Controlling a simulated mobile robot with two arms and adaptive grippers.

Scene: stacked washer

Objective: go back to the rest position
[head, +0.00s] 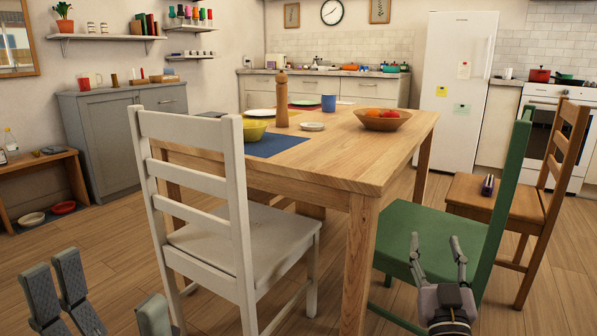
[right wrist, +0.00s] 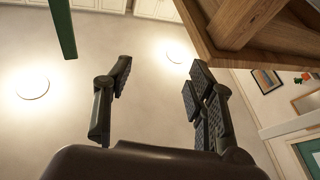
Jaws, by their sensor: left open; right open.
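My left gripper (head: 102,288) is at the bottom left of the head view, low in front of the white chair. Its fingers are spread apart and nothing shows between them. My right gripper (head: 437,247) is at the bottom right of the head view, pointing up in front of the green chair. Its fingers are apart and empty. In the right wrist view the right gripper (right wrist: 158,88) also has its fingers spread, with only the pale ceiling behind the gap.
A wooden table (head: 370,165) stands ahead, its corner (right wrist: 245,30) close in the right wrist view. A white chair (head: 205,185) and a green chair (head: 430,240) stand near my grippers. A brown chair (head: 510,200) is further right. Floor (head: 120,230) is open at left.

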